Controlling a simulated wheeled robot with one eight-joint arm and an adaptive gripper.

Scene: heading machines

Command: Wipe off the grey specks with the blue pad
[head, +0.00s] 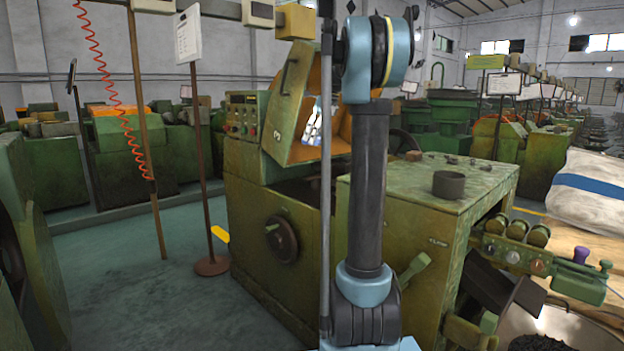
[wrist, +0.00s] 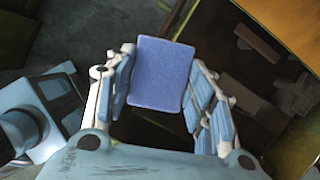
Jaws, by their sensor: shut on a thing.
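The blue pad (wrist: 161,80) is a flat, light blue rectangle with rounded corners in the wrist view. My gripper (wrist: 162,58) is shut on it, with a white and blue finger at its left and right edges. The pad is held in the air, apart from any surface that I can make out. In the head view my arm stands upright in front of the green machine, and I cannot clearly make out the pad there. The machine's flat top (head: 419,191) is mottled green. I cannot pick out grey specks with certainty in either view.
A dark round cup (head: 448,185) stands on the machine top. An open cover (head: 285,95) with an orange inside rises at the machine's left. A sign stand (head: 200,150) and a post with a red coiled hose (head: 105,65) stand left. A white sack (head: 590,192) lies right.

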